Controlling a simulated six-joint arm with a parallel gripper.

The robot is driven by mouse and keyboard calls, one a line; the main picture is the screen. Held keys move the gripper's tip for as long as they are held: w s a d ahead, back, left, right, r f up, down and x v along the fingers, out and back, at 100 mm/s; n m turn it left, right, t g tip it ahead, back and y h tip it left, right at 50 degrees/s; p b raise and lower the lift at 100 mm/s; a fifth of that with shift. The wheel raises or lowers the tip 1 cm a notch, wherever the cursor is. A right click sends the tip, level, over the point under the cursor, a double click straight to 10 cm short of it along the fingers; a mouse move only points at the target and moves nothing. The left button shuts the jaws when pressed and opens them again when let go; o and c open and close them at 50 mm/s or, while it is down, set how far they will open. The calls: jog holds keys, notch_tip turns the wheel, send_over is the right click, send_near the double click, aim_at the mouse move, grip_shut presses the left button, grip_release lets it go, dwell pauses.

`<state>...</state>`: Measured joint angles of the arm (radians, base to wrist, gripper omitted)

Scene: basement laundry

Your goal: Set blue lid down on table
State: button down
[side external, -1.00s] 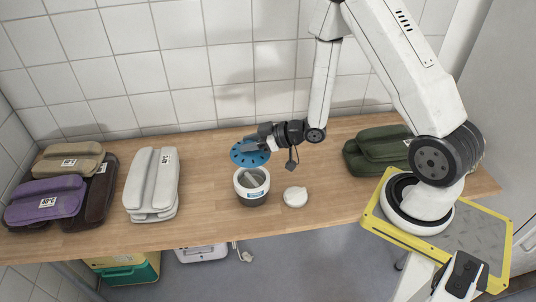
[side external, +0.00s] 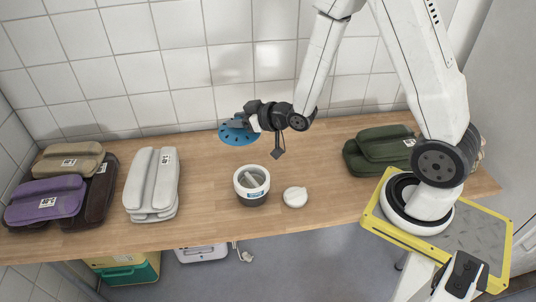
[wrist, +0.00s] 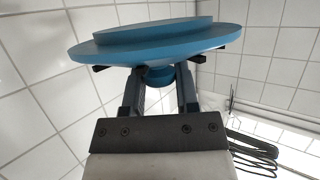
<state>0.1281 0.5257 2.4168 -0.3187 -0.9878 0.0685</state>
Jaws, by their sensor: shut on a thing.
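The blue lid (side external: 238,135) is a round disc with dark holes around its rim. My gripper (side external: 244,122) is shut on the lid's knob and holds it near the back of the table, close to the tiled wall. In the wrist view the lid (wrist: 160,40) fills the top, with its knob between the fingers of my gripper (wrist: 160,78). I cannot tell from the side view how far the lid is above the table (side external: 205,190). The wrist view shows no table surface beneath it.
An open white and dark pot (side external: 252,197) with a grey thing inside stands in front of the lid. A small white lid (side external: 295,197) lies to its right. Bare wood lies around the pot.

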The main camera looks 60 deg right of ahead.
aim_at(229, 137)
jog(key=shift+s+a+r+m+h, duration=0.15)
jog(key=shift+r+m+h, duration=0.2)
jog(key=shift+r, duration=0.25)
jog(key=shift+s+a+r+m+h, duration=0.1)
jog(key=shift+a+r+m+h, duration=0.15)
jog(key=shift+r, duration=0.35)
jog(key=shift+s+a+r+m+h, duration=0.1)
jog(key=shift+r+m+h, duration=0.25)
jog(key=shift+r, duration=0.25)
jog(key=shift+w+a+f, duration=0.1)
jog(key=shift+a, duration=0.05)
jog(key=shift+w+a+f+m+h, duration=0.2)
jog(key=shift+a+f+m+h, duration=0.15)
jog(key=shift+a+f+h, duration=0.15)
jog(key=shift+a+f+m+h, duration=0.4)
jog(key=shift+a+f+h, duration=0.1)
jog(key=shift+f, duration=0.15)
jog(key=shift+a+f+m+h, duration=0.35)
jog(key=shift+f+m+h, duration=0.1)
jog(key=shift+f, duration=0.15)
jog(key=s+a+f+m+g+h, duration=0.3)
jog(key=s+f+m+h, duration=0.3)
jog(key=s+f, duration=0.2)
jog(key=shift+s+a+f+g+h, duration=0.3)
jog(key=shift+s+a+f, duration=0.1)
jog(key=shift+a, duration=0.35)
jog(key=shift+w, duration=0.1)
